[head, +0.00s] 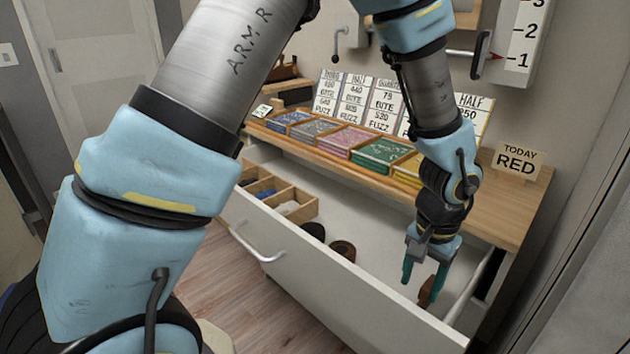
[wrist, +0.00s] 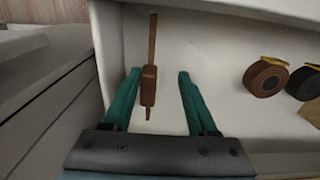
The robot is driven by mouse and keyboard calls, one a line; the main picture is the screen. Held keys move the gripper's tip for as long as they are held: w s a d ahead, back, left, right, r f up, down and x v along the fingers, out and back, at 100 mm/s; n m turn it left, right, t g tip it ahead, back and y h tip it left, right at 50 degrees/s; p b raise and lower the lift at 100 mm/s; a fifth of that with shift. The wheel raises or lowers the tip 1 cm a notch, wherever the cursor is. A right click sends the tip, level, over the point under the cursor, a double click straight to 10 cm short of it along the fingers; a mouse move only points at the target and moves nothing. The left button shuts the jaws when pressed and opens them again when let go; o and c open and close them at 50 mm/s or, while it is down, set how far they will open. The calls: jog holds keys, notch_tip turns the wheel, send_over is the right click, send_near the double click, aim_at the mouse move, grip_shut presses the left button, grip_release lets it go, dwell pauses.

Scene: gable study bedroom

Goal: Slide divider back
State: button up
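My gripper (head: 420,287) reaches down into the open white drawer (head: 300,262) at its right end. In the wrist view its two teal fingers are spread apart (wrist: 160,73). A narrow brown piece (wrist: 149,86) with a thicker block in its middle lies between the fingers, nearer the left one, with a gap visible on the right. It shows partly in the head view (head: 427,291). I cannot tell whether it is the divider. A wooden compartment box (head: 304,213) with partitions sits in the drawer's left part; my arm hides some of it.
Two dark rolls lie in the drawer; the brown one (wrist: 268,78) is nearer my gripper. The wooden top (head: 500,215) above carries coloured packs, price cards and a "TODAY RED" sign (head: 517,161). The drawer floor between rolls and gripper is clear.

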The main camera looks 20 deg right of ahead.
jog(key=w+a+p, duration=0.4)
jog(key=w+a, duration=0.2)
jog(key=w, duration=0.4)
notch_tip(320, 180, up, 11)
jog(key=w+a+r+n+p, duration=0.3)
jog(key=w+a+p, duration=0.1)
jog(key=w+a, duration=0.3)
jog(key=a, duration=0.2)
jog(key=shift+a+p, duration=0.35)
